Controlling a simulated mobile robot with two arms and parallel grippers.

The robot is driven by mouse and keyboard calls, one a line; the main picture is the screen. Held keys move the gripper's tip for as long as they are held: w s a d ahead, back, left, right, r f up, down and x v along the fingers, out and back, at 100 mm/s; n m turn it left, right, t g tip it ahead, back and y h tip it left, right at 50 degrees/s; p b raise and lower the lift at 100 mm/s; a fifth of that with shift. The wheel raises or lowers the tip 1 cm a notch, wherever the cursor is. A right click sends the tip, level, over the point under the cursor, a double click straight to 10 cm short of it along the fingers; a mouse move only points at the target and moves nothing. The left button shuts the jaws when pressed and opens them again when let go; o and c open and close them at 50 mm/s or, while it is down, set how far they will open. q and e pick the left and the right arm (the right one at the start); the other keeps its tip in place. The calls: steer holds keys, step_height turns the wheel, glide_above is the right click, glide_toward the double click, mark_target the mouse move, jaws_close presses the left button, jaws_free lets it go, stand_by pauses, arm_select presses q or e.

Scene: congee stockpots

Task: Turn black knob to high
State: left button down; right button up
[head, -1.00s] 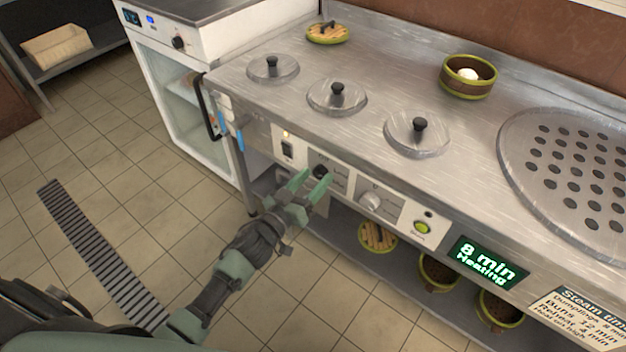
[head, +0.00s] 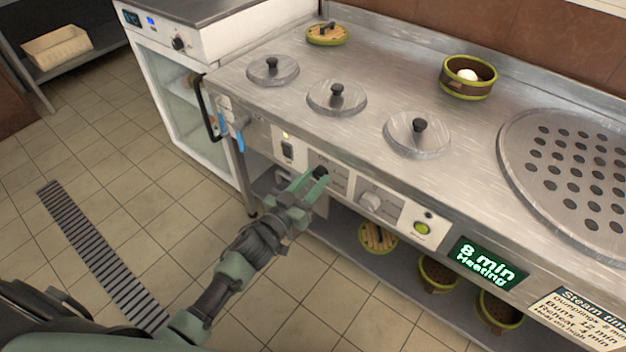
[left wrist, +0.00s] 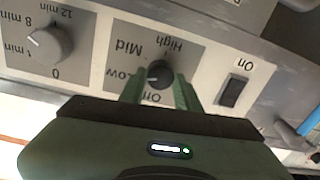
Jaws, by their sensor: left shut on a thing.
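The black knob (head: 320,172) is on the front panel of the steel counter. In the left wrist view the black knob (left wrist: 159,73) shows between my left gripper's (left wrist: 159,88) green fingers, with labels Off, Low, Mid and High around it, upside down. Its white mark points left, towards Low. In the head view my left gripper (head: 314,180) is shut on the knob, and its fingers partly cover the panel there. My right gripper is not in view.
An On switch (left wrist: 233,92) and a grey timer knob (left wrist: 48,44) flank the black knob. Lidded pots sit in the counter top above.

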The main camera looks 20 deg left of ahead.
arm_select(q)
steer(key=shift+m, duration=0.9)
steer(key=m, duration=0.2)
steer(key=shift+m, duration=0.4)
steer(key=m, duration=0.2)
steer(key=shift+f+m, duration=0.1)
steer(key=shift+m, duration=0.3)
steer(key=m+b, duration=0.1)
steer(key=m, duration=0.4)
steer(key=shift+h, duration=0.3)
steer(key=shift+m, duration=0.4)
steer(key=m+b, duration=0.1)
steer(key=m, duration=0.3)
steer(key=shift+f+m, duration=0.1)
steer(key=shift+m, duration=0.3)
steer(key=shift+m+h+b, duration=0.5)
steer(key=shift+m+b, duration=0.15)
steer(key=shift+m, duration=1.75)
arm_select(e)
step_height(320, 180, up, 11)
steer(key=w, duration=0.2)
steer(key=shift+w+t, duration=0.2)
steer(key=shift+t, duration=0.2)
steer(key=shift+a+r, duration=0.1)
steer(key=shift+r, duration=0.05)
